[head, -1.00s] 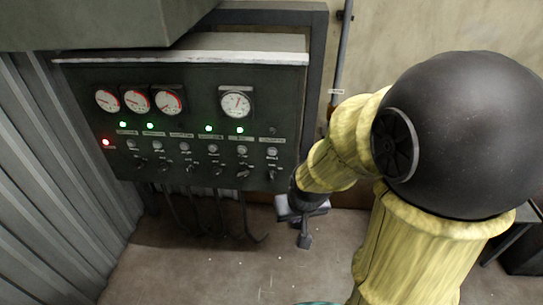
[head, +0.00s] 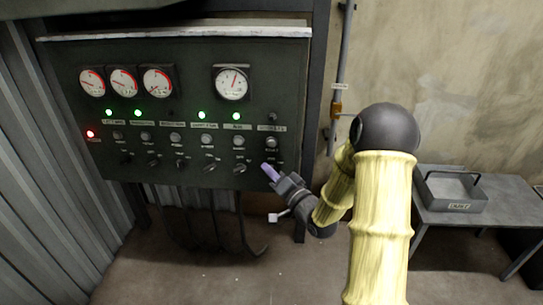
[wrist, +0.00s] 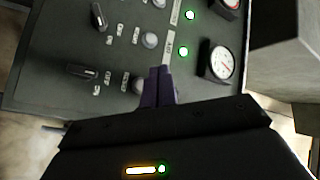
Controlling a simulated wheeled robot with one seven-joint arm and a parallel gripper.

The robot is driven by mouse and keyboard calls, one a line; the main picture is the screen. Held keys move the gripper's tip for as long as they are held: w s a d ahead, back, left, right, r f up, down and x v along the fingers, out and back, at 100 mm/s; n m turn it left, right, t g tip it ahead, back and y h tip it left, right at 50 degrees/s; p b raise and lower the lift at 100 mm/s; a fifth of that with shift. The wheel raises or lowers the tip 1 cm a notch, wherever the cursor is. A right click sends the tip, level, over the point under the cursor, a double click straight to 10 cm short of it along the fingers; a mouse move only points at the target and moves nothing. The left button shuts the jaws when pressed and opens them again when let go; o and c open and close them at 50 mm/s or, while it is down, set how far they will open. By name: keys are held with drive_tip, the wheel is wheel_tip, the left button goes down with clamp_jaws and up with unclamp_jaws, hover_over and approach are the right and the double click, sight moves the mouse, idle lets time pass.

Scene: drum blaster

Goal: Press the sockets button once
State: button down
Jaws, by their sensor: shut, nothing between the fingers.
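The sockets button (head: 271,143) is the rightmost round button on the dark control panel, under the sockets label (head: 271,128). The small lamp (head: 272,117) above that label is unlit. My gripper (head: 268,170) is shut and empty, with its purple fingertips just below the button in the head view, over the lower right of the panel. In the wrist view the purple fingers (wrist: 158,84) point at the panel, and what looks like the sockets button (wrist: 137,85) shows close beside them. I cannot tell the exact gap to the panel.
The panel (head: 190,90) carries several gauges, lit green lamps (head: 236,116), a red lamp (head: 90,134) and a row of knobs (head: 239,168). Neighbouring buttons (head: 238,141) sit close by. A side table with a grey tray (head: 452,190) stands at the right.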

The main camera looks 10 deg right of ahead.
sight(272, 143)
drive_tip(key=shift+s+d+r+m+t, duration=0.15)
drive_tip(key=shift+m+t, duration=0.15)
drive_tip(key=shift+t, duration=0.2)
drive_tip(key=shift+w+d+p, duration=0.2)
drive_tip(key=shift+w+d, duration=0.25)
drive_tip(key=shift+w, duration=0.95)
drive_tip(key=shift+w+d+p, duration=0.15)
drive_tip(key=shift+w+d, duration=0.3)
drive_tip(key=shift+w, duration=1)
drive_tip(key=shift+w+d+p, duration=0.2)
drive_tip(key=shift+w+d, duration=0.25)
drive_tip(key=shift+w, duration=0.95)
drive_tip(key=shift+w, duration=0.15)
drive_tip(key=shift+w+d, duration=0.15)
drive_tip(key=shift+w, duration=0.1)
drive_tip(key=shift+w+d, duration=0.2)
drive_tip(key=shift+w, duration=0.25)
drive_tip(key=shift+s, duration=0.1)
drive_tip(key=shift+s+a, duration=0.25)
drive_tip(key=shift+s, duration=0.5)
